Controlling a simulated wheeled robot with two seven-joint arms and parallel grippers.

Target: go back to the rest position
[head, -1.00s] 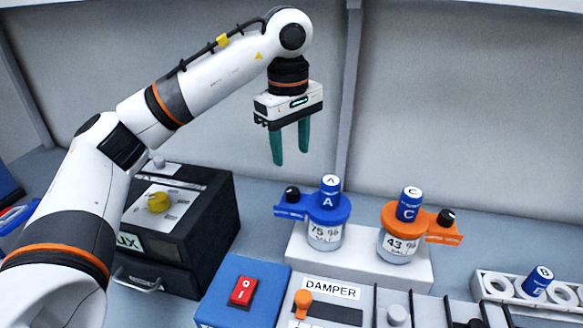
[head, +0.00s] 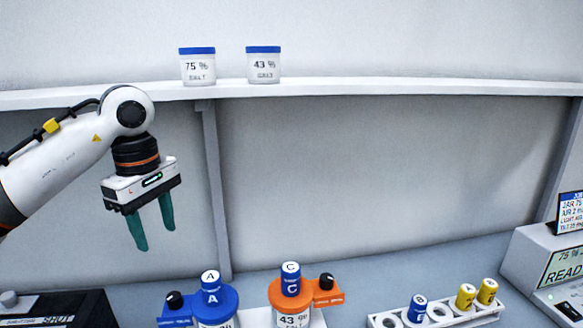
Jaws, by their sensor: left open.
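My left gripper (head: 152,224) hangs at the left of the head view, with its two green fingers apart and nothing between them. It is in the air above and to the left of the jar with the blue collar (head: 217,306), which carries a blue cylinder marked A (head: 210,280). A second jar, marked 43 %, with an orange collar (head: 321,292) stands to the right and carries a blue cylinder marked C (head: 290,278). The lower parts of both jars are cut off by the frame. My right gripper is not in view.
A shelf (head: 400,88) holds a 75 % jar (head: 198,68) and a 43 % jar (head: 264,66). A white rack (head: 447,316) holds a blue cylinder (head: 417,308) and two yellow ones (head: 466,296). A display device (head: 545,262) stands at the right. The dark box (head: 60,308) is lower left.

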